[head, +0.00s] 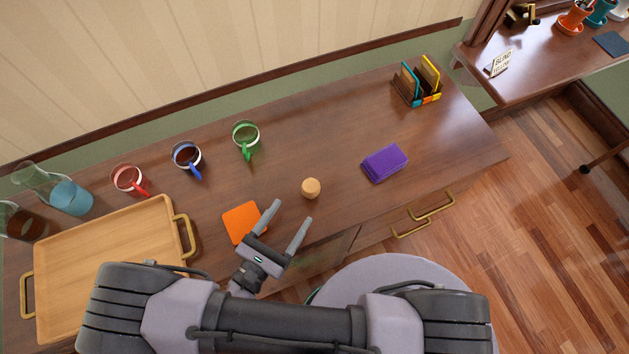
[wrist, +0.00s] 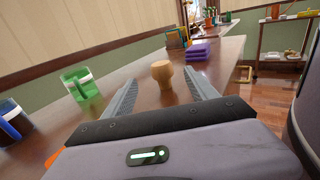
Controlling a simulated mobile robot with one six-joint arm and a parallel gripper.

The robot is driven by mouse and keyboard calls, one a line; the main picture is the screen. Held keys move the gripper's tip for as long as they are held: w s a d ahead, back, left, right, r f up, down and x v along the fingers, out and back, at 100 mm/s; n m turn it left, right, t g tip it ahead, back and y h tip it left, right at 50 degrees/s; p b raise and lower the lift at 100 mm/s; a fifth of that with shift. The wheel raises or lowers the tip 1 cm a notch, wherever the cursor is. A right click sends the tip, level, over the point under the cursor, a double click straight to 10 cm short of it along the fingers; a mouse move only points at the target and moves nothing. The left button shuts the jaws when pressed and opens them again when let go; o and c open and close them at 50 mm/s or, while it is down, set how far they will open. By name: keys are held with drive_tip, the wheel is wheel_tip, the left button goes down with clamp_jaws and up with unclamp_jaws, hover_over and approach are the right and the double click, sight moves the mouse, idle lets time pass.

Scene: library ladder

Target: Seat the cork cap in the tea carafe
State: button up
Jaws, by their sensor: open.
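The cork cap (head: 311,187) stands on the wooden sideboard, just beyond my gripper's fingertips. My gripper (head: 291,212) is open and empty, its two fingers pointing toward the cork. In the wrist view the cork (wrist: 162,72) shows between and ahead of the open fingers (wrist: 163,92), its wider part on top. Two glass vessels stand at the far left: a carafe with blue liquid (head: 68,196) and one with dark brown, tea-like liquid (head: 22,222), cut by the frame edge. The brown one's mouth is out of view.
A wooden tray (head: 183,222) with brass handles lies at left. Red (head: 128,180), blue (head: 186,157) and green (head: 246,138) mugs line the back. An orange cloth (head: 240,222) lies left of my gripper.

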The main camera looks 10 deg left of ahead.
sight(311, 190)
drive_tip(key=b+x, duration=0.2)
drive_tip(key=x, duration=1.1)
drive_tip(key=shift+w+d, duration=0.2)
clamp_jaws()
drive_tip(key=shift+r, duration=0.2)
